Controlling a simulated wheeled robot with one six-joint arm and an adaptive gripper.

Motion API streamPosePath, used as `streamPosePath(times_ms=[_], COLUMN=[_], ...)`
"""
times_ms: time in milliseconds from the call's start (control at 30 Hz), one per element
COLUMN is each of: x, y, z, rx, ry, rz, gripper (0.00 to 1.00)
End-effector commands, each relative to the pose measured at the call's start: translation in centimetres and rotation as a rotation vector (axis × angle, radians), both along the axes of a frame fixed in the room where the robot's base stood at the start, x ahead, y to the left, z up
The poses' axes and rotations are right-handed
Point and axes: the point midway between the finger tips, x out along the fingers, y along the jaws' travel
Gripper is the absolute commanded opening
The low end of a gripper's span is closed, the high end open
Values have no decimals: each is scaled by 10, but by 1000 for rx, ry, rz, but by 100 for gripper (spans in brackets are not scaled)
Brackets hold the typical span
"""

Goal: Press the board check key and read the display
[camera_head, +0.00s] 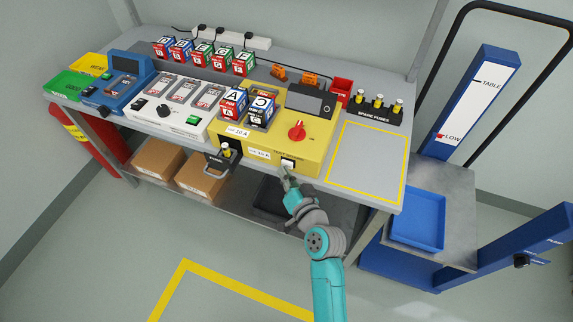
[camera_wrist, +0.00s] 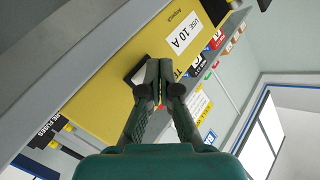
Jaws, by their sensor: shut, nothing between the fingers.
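A yellow test box (camera_head: 312,147) stands at the bench's front edge, with a red knob (camera_head: 297,130) on top. A dark display (camera_head: 311,100) sits at its back; I can read no text on it. A pale key in a black frame (camera_head: 288,162) is on the box's front face; its wording is hidden. My gripper (camera_head: 286,174) is shut and empty, with its tips at this key. In the wrist view the shut fingertips (camera_wrist: 160,72) overlap the framed key (camera_wrist: 134,73). I cannot tell whether they touch it. A label reading USE 10 A (camera_wrist: 186,32) is beside it.
Lettered blocks (camera_head: 234,101) stand on the box's left part. A fuse holder (camera_head: 224,158) juts out at the front left. A spare fuse rack (camera_head: 374,107) and a clear yellow-outlined area (camera_head: 368,160) are to the right. A lift cart with a blue tray (camera_head: 418,247) stands beside the bench.

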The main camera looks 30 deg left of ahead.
Motion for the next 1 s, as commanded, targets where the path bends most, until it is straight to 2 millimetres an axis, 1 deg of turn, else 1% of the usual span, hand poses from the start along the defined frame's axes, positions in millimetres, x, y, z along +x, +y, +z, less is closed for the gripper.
streamPosePath(times_ms=[1000], x=[8], y=[2], z=[0], rx=[1], ry=[0], rz=[-1], gripper=[0])
